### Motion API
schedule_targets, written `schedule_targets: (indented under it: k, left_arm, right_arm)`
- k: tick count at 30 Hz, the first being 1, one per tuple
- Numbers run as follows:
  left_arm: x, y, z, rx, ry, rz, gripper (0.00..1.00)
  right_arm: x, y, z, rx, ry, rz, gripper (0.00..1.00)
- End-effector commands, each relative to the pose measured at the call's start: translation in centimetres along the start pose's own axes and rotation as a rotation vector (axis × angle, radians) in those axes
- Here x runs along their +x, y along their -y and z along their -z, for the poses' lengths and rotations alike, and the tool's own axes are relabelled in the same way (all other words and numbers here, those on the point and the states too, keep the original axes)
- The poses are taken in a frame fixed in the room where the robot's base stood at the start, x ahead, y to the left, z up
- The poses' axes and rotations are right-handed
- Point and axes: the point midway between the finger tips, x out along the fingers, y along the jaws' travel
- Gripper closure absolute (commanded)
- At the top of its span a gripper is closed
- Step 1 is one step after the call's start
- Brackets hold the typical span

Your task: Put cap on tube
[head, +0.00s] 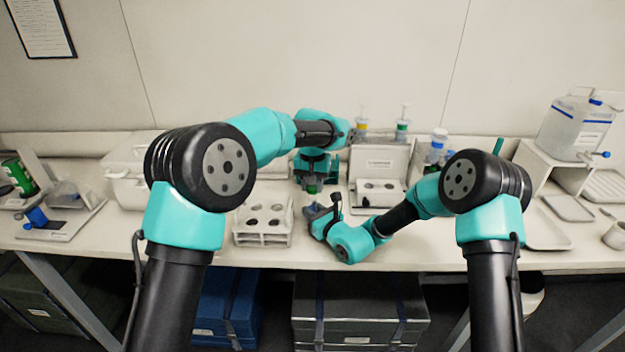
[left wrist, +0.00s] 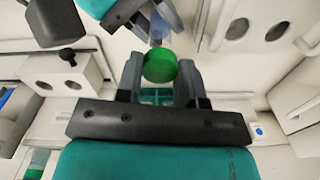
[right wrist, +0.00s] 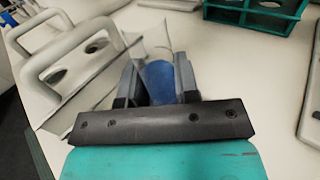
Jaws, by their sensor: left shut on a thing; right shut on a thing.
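My left gripper (left wrist: 160,75) is shut on a round green cap (left wrist: 160,66); in the head view the cap (head: 313,189) shows below the left gripper (head: 312,180). My right gripper (right wrist: 155,78) is shut on a clear tube (right wrist: 157,80) with blue contents, its clear upper part sticking out past the fingers. In the head view the right gripper (head: 322,212) is just below and in front of the cap. In the left wrist view part of the tube (left wrist: 158,27) shows beyond the cap. The cap and the tube look apart; their exact alignment is hard to tell.
A white rack (head: 263,238) with holes stands left of the grippers. A teal rack (right wrist: 255,12) shows in the right wrist view. The table's front edge is close to the right arm.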

Motion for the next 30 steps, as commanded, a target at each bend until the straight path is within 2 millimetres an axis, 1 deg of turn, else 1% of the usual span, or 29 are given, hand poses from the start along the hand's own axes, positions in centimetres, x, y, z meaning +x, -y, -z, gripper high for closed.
schedule_targets:
  k: [17,30]
  left_arm:
    - [0.0,0.0,0.0,-0.001,-0.001,0.000,0.87]
    - [1.7,0.1,0.0,-0.001,0.000,0.000,0.87]
  right_arm:
    - [0.0,0.0,0.0,0.000,0.000,0.000,1.00]
    - [0.0,0.0,0.0,0.000,0.000,0.000,1.00]
